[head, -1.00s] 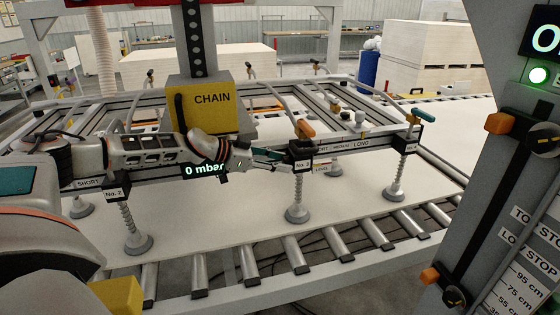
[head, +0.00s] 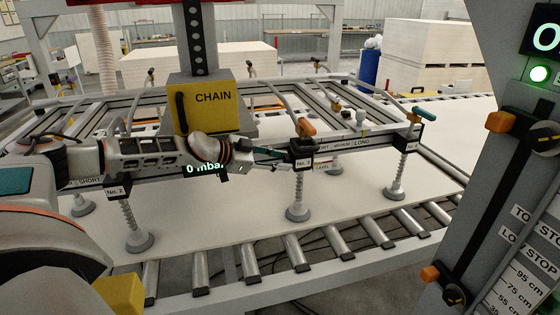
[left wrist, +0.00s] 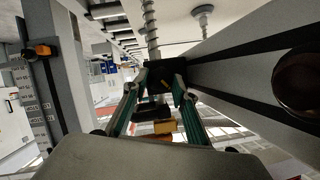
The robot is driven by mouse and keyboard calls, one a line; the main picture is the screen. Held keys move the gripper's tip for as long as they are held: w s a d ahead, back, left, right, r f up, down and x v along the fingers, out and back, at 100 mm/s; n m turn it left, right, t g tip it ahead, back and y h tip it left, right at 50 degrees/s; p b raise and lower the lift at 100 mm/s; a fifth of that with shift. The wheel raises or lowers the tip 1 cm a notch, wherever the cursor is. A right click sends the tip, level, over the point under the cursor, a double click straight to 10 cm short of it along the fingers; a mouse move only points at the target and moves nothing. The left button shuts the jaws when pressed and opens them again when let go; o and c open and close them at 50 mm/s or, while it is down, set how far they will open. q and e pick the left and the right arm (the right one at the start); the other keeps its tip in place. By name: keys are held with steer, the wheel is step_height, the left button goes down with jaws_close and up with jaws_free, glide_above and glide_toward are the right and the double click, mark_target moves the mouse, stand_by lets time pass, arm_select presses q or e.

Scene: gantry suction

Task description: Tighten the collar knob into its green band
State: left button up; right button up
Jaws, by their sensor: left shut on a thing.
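The No. 3 suction cup's dark collar (head: 302,153) sits on the front rail of the lifting frame, with an orange lever (head: 305,128) above it. My left gripper (head: 286,156) reaches it from the left. In the left wrist view, the two green-sided fingers (left wrist: 162,84) close on a dark piece at the collar (left wrist: 158,81). I take this piece for the collar knob; the fingers largely hide it. I cannot make out its green band in either view. My right gripper is not in view.
The yellow CHAIN box (head: 207,105) hangs behind my left arm. The 0 mbar display (head: 203,170) is partly covered by that arm. A white board (head: 210,228) lies on rollers under the suction cups. A grey post (head: 500,190) with orange-marked stops stands at the right.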

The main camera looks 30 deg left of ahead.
arm_select(q)
steer(key=o, duration=0.8)
steer(key=v, duration=1.2)
steer(key=shift+d, duration=0.15)
